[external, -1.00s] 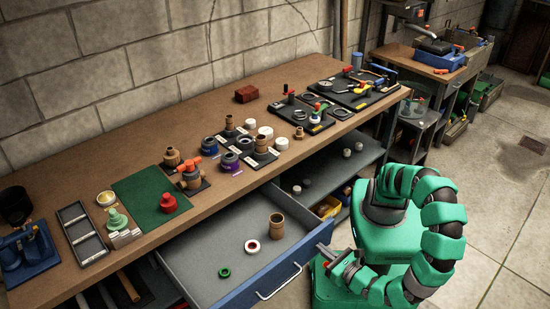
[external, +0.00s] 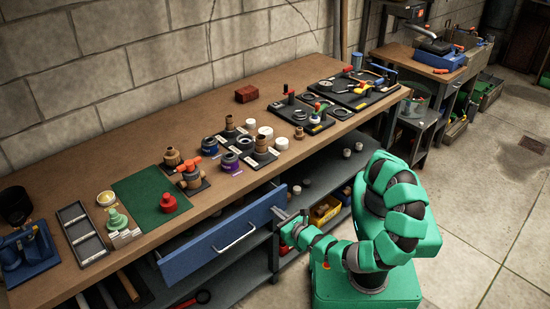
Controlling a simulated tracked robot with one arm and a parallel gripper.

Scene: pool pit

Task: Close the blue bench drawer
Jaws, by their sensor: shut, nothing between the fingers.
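The blue bench drawer (external: 205,255) sits under the workbench's front edge, in the external view. Its blue front panel with a pale curved handle (external: 235,240) is nearly under the bench top, and its inside is hidden. My gripper (external: 293,218) is at the right end of the drawer front, close to it or touching; I cannot tell which. Its fingers are shut and hold nothing.
The wooden bench top (external: 130,262) carries valves, fittings, a green mat (external: 150,200) and black trays. A lower shelf (external: 255,268) and a yellow bin (external: 325,210) lie below. Open concrete floor (external: 490,215) is to the right.

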